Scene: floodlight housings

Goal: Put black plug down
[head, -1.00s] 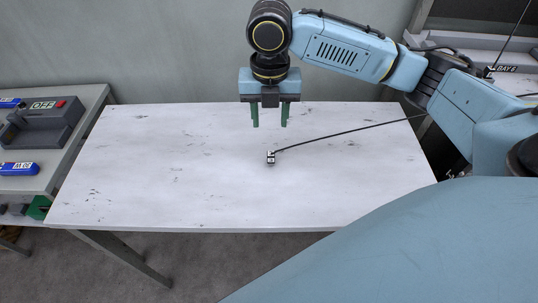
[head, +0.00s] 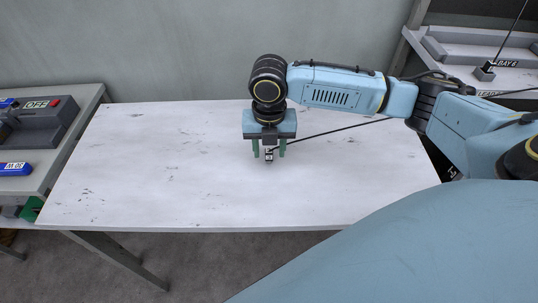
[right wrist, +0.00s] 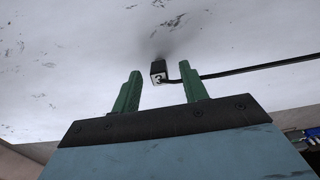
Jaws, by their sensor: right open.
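The black plug (head: 269,155) is a small black block with a pale marked face. It is on the white table, with a thin black cable running from it to the right. My right gripper (head: 269,151) is open above the table, with its two green fingers on either side of the plug in the head view. In the right wrist view, the plug (right wrist: 158,72) shows just beyond and between the open fingertips (right wrist: 164,80), with visible gaps to both. Its pale face seems to carry a dark mark like a 3. My left gripper is not in view.
The white table (head: 150,190) is otherwise bare. At the left, a side bench holds a grey box marked OFF (head: 45,120) and a blue block (head: 15,169). At the upper right, a grey rack (head: 460,50) has a BAY 6 label and another small black plug-like piece (head: 484,74).

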